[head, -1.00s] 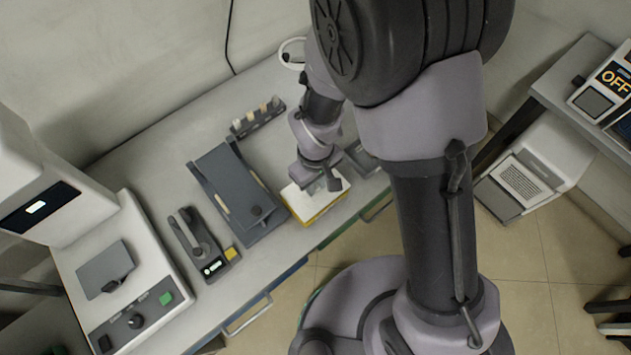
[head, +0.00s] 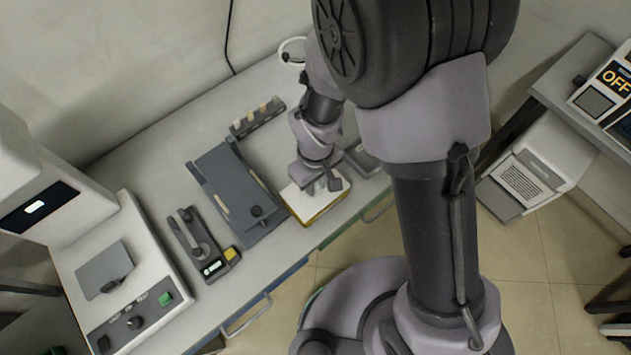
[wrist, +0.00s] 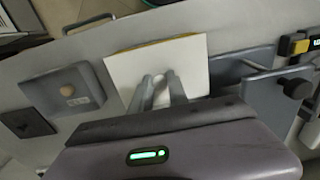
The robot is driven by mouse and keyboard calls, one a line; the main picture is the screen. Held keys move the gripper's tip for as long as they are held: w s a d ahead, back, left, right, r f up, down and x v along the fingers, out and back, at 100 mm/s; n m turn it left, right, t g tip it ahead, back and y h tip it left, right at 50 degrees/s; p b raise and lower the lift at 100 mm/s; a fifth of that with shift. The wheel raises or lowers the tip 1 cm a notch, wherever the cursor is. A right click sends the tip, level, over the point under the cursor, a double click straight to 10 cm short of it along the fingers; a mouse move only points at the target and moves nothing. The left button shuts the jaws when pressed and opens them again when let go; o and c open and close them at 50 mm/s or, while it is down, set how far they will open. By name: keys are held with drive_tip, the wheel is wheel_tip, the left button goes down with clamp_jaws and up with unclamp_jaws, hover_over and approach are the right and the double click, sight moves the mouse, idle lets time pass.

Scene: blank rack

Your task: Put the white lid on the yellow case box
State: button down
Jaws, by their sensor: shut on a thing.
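The white lid (head: 298,203) lies flat over the yellow case box (head: 322,212) near the front edge of the bench. In the wrist view the lid (wrist: 188,52) covers nearly all of the box, and a thin yellow strip (wrist: 150,44) shows along its far edge. My gripper (head: 322,186) is above the lid, its fingers pointing down at the lid's middle. In the wrist view my gripper (wrist: 160,80) is shut on the lid at its centre; the fingers hide most of the grip. I cannot tell whether the lid is fully seated.
A dark grey tray-like fixture (head: 225,185) stands close to the left of the box. A small device with a yellow button (head: 231,254) is further left. A vial rack (head: 258,117) is behind.

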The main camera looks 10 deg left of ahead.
drive_tip(key=shift+f, duration=0.15)
drive_tip(key=shift+f+b, duration=0.35)
drive_tip(key=shift+b, duration=0.1)
drive_tip(key=shift+f+b, duration=0.3)
drive_tip(key=c, duration=1.2)
unclamp_jaws()
wheel_tip(320, 180, up, 17)
drive_tip(key=p, duration=0.6)
drive_tip(key=shift+r, duration=0.2)
